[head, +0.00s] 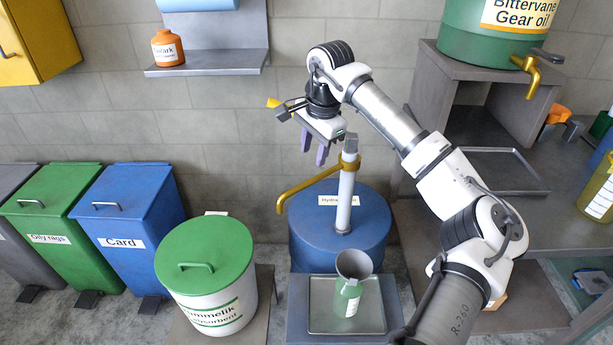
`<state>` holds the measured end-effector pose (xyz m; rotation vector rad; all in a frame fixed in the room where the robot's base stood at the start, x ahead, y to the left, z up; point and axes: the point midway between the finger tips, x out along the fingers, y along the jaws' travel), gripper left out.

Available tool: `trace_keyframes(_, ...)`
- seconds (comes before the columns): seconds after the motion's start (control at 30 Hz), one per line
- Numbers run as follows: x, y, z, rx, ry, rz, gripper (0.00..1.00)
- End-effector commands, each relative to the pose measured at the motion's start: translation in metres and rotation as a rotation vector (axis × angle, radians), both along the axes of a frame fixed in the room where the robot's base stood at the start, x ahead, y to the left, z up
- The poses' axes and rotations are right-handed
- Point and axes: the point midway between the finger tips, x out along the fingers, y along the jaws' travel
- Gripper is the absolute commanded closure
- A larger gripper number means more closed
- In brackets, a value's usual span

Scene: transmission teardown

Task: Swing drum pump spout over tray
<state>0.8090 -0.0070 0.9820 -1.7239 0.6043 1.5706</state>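The blue drum (310,245), with a label starting "Hydra", stands against the wall in the centre. A pale pump column (345,200) rises upright from its top. The brass spout (310,184) runs from the column head to the left and bends down, its tip left of the drum. The grey tray (322,322) sits in front of the drum, with a green bottle (347,300) and a dark funnel on it. The spout tip is not over the tray. My gripper (314,155) hangs above the spout, purple fingers pointing down, apart and empty; it appears clear of the spout.
A white bin with green lid (205,265) stands left of the tray, beside blue (130,215) and green (50,215) bins. A shelf (207,64) is on the wall. A bench (520,220) at right carries another tray (500,170) and a green gear oil drum (480,45) on a stand.

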Motion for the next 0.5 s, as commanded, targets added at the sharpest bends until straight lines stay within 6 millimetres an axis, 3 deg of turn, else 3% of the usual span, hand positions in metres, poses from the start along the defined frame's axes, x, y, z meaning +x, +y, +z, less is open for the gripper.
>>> trace_keyframes(0.3,0.009,0.01,-0.065,0.005,0.003,0.001,0.62)
trace_keyframes(0.5,0.013,0.013,-0.09,0.004,0.001,0.001,0.62)
